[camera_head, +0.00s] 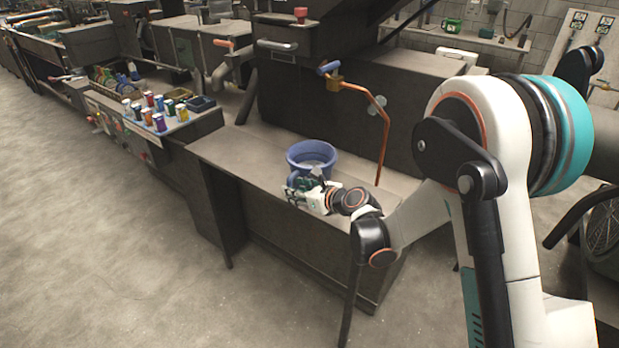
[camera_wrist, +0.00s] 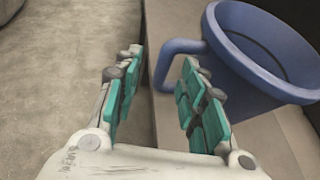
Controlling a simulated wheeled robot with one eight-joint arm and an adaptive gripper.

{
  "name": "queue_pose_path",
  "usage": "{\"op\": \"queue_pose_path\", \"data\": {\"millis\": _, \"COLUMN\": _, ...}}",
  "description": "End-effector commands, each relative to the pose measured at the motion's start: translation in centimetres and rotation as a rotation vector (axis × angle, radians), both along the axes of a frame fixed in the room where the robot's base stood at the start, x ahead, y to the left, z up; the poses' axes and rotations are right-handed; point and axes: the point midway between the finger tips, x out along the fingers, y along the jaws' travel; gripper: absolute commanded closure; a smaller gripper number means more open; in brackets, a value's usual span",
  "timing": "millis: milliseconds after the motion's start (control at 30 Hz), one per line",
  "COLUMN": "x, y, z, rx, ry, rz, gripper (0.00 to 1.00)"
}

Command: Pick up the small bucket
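The small blue bucket (camera_head: 298,167) stands upright on the dark metal bench in the head view. In the wrist view the bucket (camera_wrist: 235,75) fills the upper right, with its loop handle (camera_wrist: 178,47) pointing left. My gripper (camera_head: 291,187) is at the near side of the bucket. In the wrist view my gripper (camera_wrist: 160,62) is open, with a wide gap between its green-padded fingers. Part of the handle shows in that gap, near the right finger. I cannot tell whether the finger touches it. The right finger hides part of the bucket's lower wall.
The bench top (camera_head: 240,150) is clear left of the bucket. A copper pipe (camera_head: 384,150) rises behind it on the right. Several colored cans (camera_head: 158,122) stand on a panel further left. The bench's front edge drops to the concrete floor (camera_head: 110,240).

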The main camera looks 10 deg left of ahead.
Motion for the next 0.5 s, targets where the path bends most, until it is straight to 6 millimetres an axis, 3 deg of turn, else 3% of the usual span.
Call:
{"op": "queue_pose_path", "data": {"millis": 300, "x": 2.1, "y": 2.3, "z": -2.1, "rx": -0.001, "ry": -0.001, "rz": 0.000, "gripper": 0.62}}
{"op": "queue_pose_path", "data": {"millis": 500, "x": 2.9, "y": 3.6, "z": -2.5, "rx": 0.000, "ry": -0.002, "rz": -0.001, "gripper": 0.62}}
